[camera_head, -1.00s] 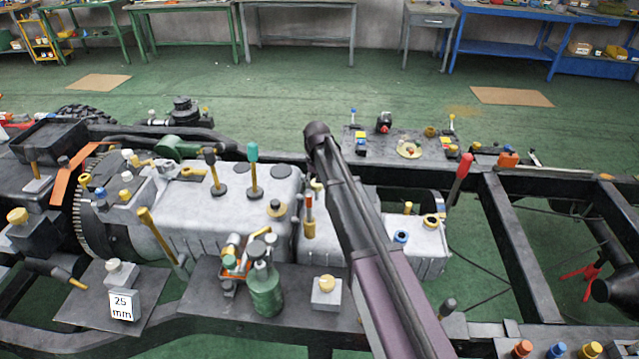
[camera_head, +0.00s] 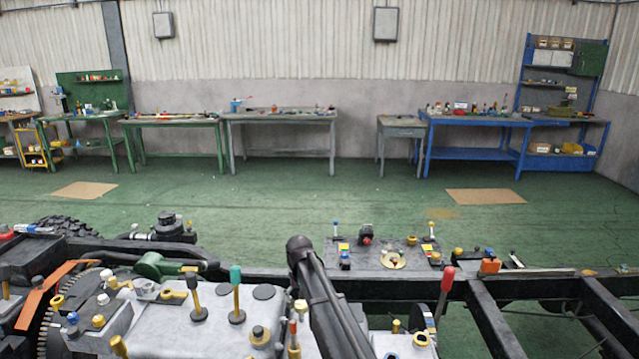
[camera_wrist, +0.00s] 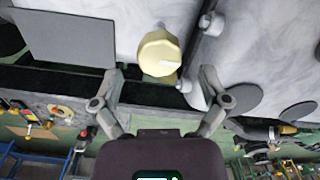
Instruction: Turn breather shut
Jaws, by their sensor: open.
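In the wrist view a pale yellow faceted knob (camera_wrist: 158,54), which may be the breather, stands on a light grey casing. A paler stub shows at its top edge. My gripper (camera_wrist: 159,76) is open, with one finger on either side of the knob's lower part and visible gaps on both sides. The knob is not held. In the head view my dark arm crosses the grey casing (camera_head: 200,322). My gripper is hidden there, and I cannot tell which fitting is this knob.
A flat grey plate (camera_wrist: 65,38) lies to the left. In the head view a red-handled lever (camera_head: 447,290) stands right of my arm.

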